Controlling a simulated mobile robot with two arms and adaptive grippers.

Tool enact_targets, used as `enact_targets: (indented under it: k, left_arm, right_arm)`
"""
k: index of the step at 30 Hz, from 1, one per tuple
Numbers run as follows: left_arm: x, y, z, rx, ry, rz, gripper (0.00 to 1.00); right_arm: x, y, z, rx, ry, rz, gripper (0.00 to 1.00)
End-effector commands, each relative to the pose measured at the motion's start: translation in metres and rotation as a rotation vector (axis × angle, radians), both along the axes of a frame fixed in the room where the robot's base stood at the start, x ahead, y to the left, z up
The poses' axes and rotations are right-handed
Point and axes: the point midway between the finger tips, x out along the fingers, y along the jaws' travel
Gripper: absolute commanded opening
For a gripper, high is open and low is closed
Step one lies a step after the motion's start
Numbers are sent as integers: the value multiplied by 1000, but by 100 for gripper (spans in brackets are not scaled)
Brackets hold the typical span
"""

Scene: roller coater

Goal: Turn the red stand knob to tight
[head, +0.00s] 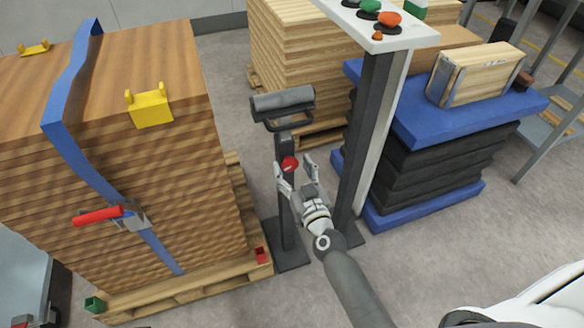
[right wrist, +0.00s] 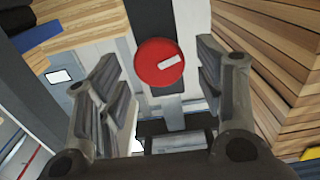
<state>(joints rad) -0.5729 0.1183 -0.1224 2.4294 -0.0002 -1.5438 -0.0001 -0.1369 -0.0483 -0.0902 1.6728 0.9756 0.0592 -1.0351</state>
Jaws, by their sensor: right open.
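The red stand knob (head: 289,163) sits on the upright post of a dark roller stand (head: 286,205), below its grey roller (head: 283,102). In the right wrist view the knob (right wrist: 159,62) is a round red disc with a white bar mark that lies nearly level, tilted a little up to the right. My right gripper (head: 295,175) is open, its two fingers in front of and to either side of the knob. In the right wrist view the knob shows between and beyond the fingertips, with visible gaps on both sides. My left gripper is not in view.
A strapped stack of boards (head: 150,160) on a pallet stands left of the stand, with a red-handled ratchet (head: 98,216). A control pedestal (head: 375,130) stands close on the right. A blue-topped lift table (head: 420,120) is beyond it. Another wood stack (head: 300,50) is behind.

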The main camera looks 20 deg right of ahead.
Motion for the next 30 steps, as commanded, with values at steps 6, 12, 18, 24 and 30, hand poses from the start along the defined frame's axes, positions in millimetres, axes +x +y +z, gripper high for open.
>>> enact_targets:
  k: [6,12,18,24,30]
  left_arm:
    - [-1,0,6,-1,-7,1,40]
    - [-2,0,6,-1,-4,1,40]
    - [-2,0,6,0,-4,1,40]
    - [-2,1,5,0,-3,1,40]
    - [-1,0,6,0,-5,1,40]
  right_arm:
    - [11,0,0,1,0,0,62]
    - [11,0,0,0,1,0,62]
    - [11,0,0,0,1,0,41]
    - [11,0,0,0,1,0,18]
    - [11,0,0,14,1,0,18]
